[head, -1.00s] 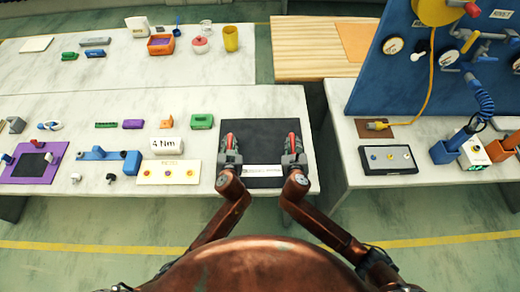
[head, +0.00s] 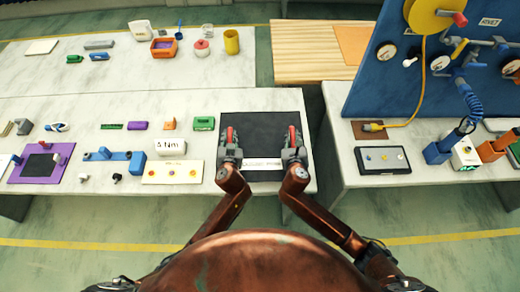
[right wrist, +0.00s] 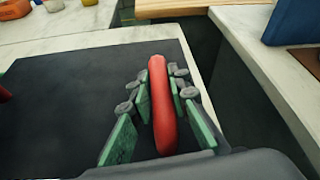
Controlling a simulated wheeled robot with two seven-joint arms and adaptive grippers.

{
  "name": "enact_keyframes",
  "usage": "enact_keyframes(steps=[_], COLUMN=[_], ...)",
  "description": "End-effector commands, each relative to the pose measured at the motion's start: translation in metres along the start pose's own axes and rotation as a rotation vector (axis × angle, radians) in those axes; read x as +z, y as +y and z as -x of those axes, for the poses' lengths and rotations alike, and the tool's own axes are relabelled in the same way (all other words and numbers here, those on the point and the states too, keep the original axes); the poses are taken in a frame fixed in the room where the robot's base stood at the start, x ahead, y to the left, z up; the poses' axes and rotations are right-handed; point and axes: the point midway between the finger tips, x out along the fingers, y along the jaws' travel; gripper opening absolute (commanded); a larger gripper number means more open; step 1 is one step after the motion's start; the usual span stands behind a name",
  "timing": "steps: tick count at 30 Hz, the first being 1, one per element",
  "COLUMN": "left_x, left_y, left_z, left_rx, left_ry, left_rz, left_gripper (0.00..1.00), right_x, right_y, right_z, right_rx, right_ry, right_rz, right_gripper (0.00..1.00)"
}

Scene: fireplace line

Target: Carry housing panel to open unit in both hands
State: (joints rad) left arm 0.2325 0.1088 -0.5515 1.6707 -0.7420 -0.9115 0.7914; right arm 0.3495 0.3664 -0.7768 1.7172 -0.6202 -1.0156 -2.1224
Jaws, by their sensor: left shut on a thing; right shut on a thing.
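The housing panel (head: 262,130) is a flat dark sheet with two red upright handles and a pale label strip near its front edge. It is over the right front part of the workbench; I cannot tell if it touches the top. My left gripper (head: 230,144) is shut on its left handle. My right gripper (head: 292,145) is shut on its right handle. In the right wrist view the green finger pads stand either side of the red handle (right wrist: 160,108), beside the panel surface (right wrist: 75,95). I cannot tell which thing is the open unit.
A green block (head: 204,123) and a yellowish button plate (head: 172,172) lie just left of the panel. A gap separates this bench from the right bench (head: 425,183), which carries a dark button box (head: 382,159) and a blue gauge board (head: 385,90).

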Motion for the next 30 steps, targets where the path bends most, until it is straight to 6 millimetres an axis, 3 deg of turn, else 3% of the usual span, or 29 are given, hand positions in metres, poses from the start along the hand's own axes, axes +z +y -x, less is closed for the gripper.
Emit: enact_keyframes(steps=[1,4,30], left_x=[-0.0092,-0.0121,-0.0120], left_y=[-0.0008,-0.0014,-0.0012], left_z=[0.0030,0.0041,0.0028], left_rx=[0.001,0.001,0.006], left_ry=[0.008,0.009,-0.017], left_rz=[0.001,0.001,-0.003], left_gripper=[0.00,0.00,0.00], right_x=[0.0091,0.0120,0.0117], right_y=[-0.0007,-0.0013,-0.0013], right_z=[0.0030,0.0041,0.0027], right_rx=[0.001,0.001,0.006], right_ry=[-0.007,-0.008,0.018], right_rz=[-0.001,-0.001,0.001], right_gripper=[0.00,0.00,0.00])
